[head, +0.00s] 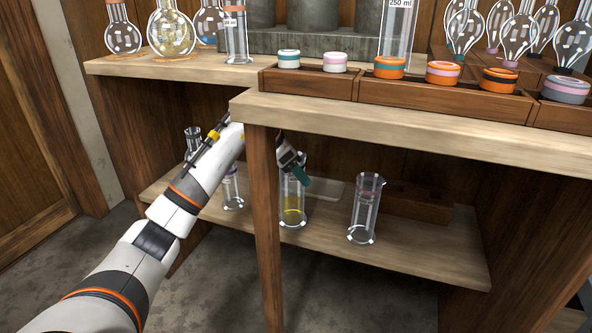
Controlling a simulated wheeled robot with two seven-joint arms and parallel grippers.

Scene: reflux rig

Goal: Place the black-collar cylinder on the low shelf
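My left arm reaches under the upper bench top. My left gripper (298,172), with a teal fingertip, is at the upper part of a clear cylinder (292,207) with yellow liquid, which stands upright at the low shelf (420,256). I cannot tell whether the fingers are around it, or whether its collar is black; the gripper covers its top. Another clear cylinder (364,212) stands upright to the right on the low shelf. A further cylinder (232,190) stands to the left, partly behind my arm. My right gripper is out of view.
The upper bench edge (400,132) overhangs the shelf. A flat pale slab (325,190) lies behind the cylinders. The shelf's right end is clear.

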